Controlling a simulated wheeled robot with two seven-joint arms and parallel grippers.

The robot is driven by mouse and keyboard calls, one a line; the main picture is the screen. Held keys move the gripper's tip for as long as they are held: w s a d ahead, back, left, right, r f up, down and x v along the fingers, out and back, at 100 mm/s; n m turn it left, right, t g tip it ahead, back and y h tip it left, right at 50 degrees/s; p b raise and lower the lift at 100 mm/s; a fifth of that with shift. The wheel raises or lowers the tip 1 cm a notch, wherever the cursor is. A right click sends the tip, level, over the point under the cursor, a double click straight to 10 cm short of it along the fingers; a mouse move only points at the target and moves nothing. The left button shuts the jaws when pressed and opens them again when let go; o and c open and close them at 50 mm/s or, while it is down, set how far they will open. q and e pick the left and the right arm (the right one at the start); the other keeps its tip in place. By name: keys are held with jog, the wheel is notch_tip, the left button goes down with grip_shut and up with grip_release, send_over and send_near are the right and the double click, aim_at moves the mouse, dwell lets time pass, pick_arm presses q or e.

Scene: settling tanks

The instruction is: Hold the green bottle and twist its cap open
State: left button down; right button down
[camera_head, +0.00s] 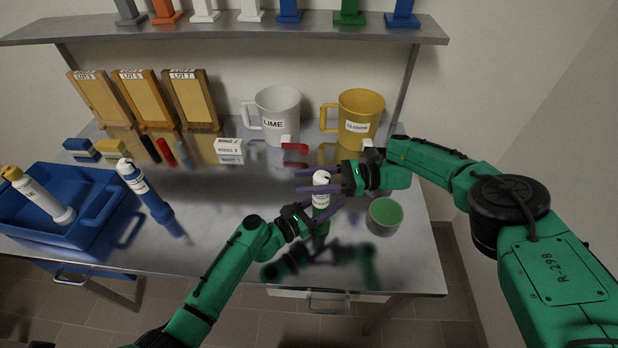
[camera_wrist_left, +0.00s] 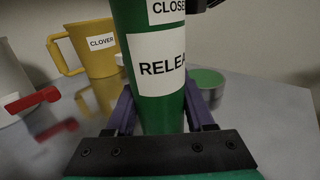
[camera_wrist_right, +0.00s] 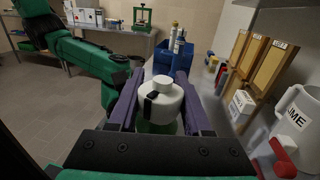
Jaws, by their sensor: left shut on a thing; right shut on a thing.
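The green bottle (camera_head: 320,234) stands upright near the front of the steel table; I cannot tell whether its base touches the table. It has white labels, one reading CLOSE and another starting RELEA in the left wrist view (camera_wrist_left: 158,95). Its white cap (camera_head: 321,177) is on top and shows a dark tab in the right wrist view (camera_wrist_right: 162,100). My left gripper (camera_head: 320,214) is shut on the bottle body, with a finger on either side. My right gripper (camera_head: 306,181), coming from the right, is shut around the cap above it.
A grey tub with a green top (camera_head: 385,213) stands close right of the bottle. A blue bottle (camera_head: 148,192) and blue tray (camera_head: 92,218) are left, with free table between.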

jog(key=shift+d+f+n+g, duration=0.1)
jog(key=shift+n+g, duration=0.3)
jog(key=shift+g, duration=0.2)
jog(key=shift+c, duration=1.6)
grip_release()
jog(key=shift+s, duration=0.1)
notch_tip(320, 180, up, 10)
